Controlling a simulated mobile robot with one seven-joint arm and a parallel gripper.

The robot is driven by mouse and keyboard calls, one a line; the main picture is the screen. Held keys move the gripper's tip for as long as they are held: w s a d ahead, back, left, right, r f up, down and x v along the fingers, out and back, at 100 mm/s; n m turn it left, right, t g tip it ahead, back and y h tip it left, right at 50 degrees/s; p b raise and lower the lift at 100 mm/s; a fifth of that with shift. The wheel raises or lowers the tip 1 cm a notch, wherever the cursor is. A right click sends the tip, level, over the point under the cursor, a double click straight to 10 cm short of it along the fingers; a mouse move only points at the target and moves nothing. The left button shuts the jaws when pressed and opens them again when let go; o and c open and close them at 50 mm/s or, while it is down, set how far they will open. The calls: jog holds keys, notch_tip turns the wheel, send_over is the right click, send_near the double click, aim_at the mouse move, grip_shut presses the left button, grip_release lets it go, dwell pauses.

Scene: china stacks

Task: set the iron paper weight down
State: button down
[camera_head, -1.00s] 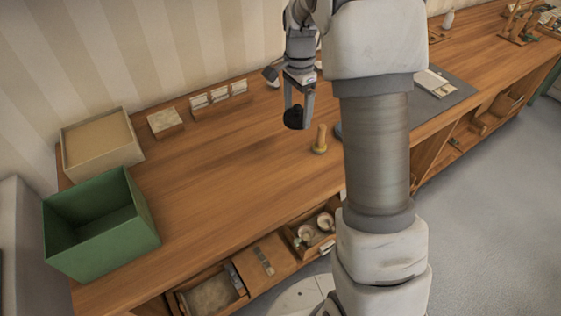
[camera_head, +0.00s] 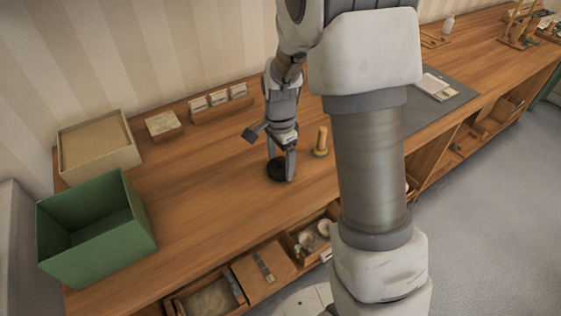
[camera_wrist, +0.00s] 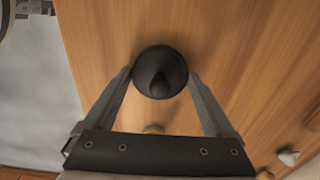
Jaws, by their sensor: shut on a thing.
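The iron paper weight (camera_head: 277,171) is a dark, round piece with a knob on top. It is between the fingers of my gripper (camera_head: 280,165), low at the wooden counter top, left of the wooden stamp. I cannot tell whether its base touches the wood. In the wrist view the paper weight (camera_wrist: 160,74) shows from above, its round body held between the two fingertips of my gripper (camera_wrist: 160,80). The fingers are shut on its sides.
A wooden stamp-like peg (camera_head: 321,142) stands just right of the gripper. A green box (camera_head: 98,243) and a cream tray (camera_head: 98,148) are at the left. Card holders (camera_head: 219,104) stand along the wall. Open drawers (camera_head: 208,298) jut out in front. The counter left of the gripper is clear.

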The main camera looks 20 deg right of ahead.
aim_at(280, 158)
jog(key=shift+f, duration=0.1)
grip_release()
notch_tip(280, 158, up, 12)
jog(key=p, duration=0.2)
jog(key=s+r+n+t, duration=0.2)
jog(key=s+r+n, duration=0.4)
jog(key=s, duration=0.4)
jog(key=s+r+n+t, duration=0.3)
jog(key=s+r+n, duration=0.3)
jog(key=s+n, duration=0.2)
jog(key=shift+s+t, duration=0.3)
jog(key=shift+s, duration=0.9)
